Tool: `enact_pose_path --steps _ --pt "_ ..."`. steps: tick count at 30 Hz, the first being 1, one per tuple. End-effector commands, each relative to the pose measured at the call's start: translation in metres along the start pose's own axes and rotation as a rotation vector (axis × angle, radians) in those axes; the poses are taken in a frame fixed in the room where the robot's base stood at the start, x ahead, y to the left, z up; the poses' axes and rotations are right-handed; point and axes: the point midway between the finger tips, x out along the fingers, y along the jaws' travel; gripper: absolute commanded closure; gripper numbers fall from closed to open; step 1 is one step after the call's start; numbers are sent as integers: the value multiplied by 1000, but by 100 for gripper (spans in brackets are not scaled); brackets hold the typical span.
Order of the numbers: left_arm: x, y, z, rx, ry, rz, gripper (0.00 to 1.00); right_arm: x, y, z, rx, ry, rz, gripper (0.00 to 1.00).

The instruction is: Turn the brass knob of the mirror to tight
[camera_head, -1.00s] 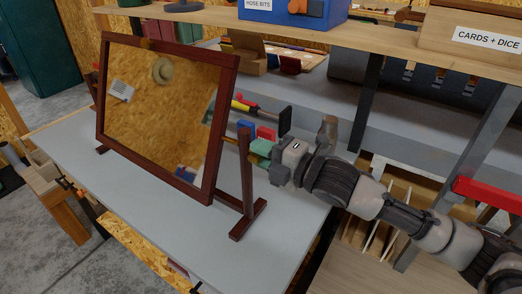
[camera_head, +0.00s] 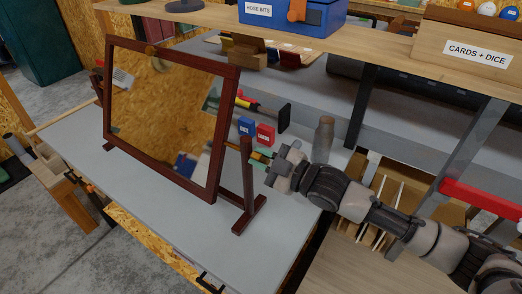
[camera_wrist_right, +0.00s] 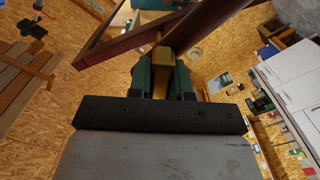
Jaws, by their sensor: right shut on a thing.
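The mirror (camera_head: 165,112) stands tilted in its dark red wooden stand on the grey bench top. Its right upright (camera_head: 248,180) stands beside my right gripper (camera_head: 262,156), whose arm comes in from the right. In the right wrist view the gripper's dark green fingers (camera_wrist_right: 161,78) are shut on the brass knob (camera_wrist_right: 161,64), one finger on each side. The knob sits at the mirror's side, by the wooden upright. In the head view the fingers mostly hide the knob. Any tight mark cannot be made out. My left gripper is not in view.
Small blue (camera_head: 246,127) and red (camera_head: 265,134) boxes stand behind the mirror. A shelf (camera_head: 350,40) with labelled boxes runs above the back. The bench top in front of the mirror is clear.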

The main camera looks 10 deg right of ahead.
Motion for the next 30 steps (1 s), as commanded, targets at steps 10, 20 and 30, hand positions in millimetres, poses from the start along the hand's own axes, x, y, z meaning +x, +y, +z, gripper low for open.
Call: enact_pose_path --steps 10,20,30 --pt "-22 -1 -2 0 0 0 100 0 0 -1 325 -3 -1 100" --pt "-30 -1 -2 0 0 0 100 0 0 0 560 -2 -1 100" --pt "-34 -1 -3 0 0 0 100 0 -1 1 672 -3 -1 100"
